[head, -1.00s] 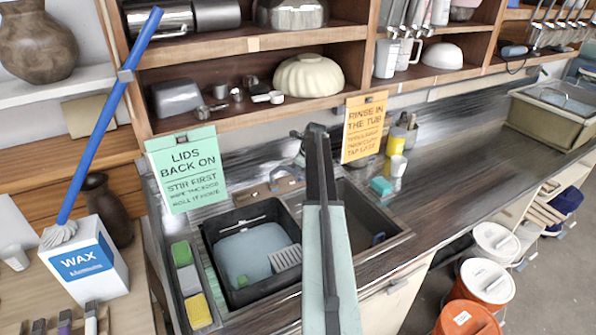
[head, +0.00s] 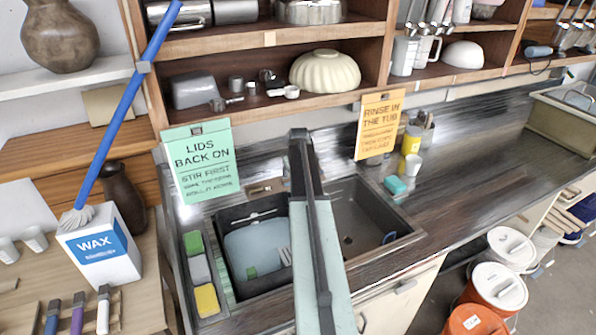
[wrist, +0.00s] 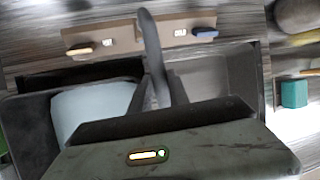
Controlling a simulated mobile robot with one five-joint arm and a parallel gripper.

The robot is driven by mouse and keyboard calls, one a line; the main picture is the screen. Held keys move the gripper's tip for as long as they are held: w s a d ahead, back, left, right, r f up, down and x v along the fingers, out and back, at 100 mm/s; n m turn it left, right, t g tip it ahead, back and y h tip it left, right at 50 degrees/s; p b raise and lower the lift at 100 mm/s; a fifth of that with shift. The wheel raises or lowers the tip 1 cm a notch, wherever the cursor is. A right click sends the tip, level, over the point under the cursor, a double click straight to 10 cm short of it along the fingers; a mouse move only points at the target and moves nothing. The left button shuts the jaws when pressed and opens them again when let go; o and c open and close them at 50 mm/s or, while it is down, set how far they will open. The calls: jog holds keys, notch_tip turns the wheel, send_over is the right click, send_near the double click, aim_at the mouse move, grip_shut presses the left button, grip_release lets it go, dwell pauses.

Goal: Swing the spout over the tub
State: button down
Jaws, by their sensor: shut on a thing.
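The spout (wrist: 151,45) is a grey curved tube rising from a tan tap plate (wrist: 100,36) with a yellow and a blue handle. My gripper (wrist: 160,98) is shut on the spout, though its fingertips are largely hidden behind its own body in the wrist view. The black tub (head: 235,215), with pale blue water in it, sits in the left of the sink; its dark wall also shows in the wrist view (wrist: 25,130). In the head view my arm covers the spout and the tub's right edge. The spout appears near the divider between tub and right basin.
Two signs, green (head: 200,160) and orange (head: 380,125), hang from the shelf behind. Sponges (head: 206,298) line the left edge.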

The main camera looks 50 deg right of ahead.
jog(key=shift+w+a+m, duration=0.35)
jog(key=shift+a+m, duration=0.35)
jog(key=shift+a, duration=0.15)
jog(key=c, duration=1.3)
grip_release()
jog(key=shift+o, duration=0.2)
jog(key=p+v, duration=0.7)
jog(key=shift+a+r, duration=0.25)
jog(key=shift+r, duration=0.1)
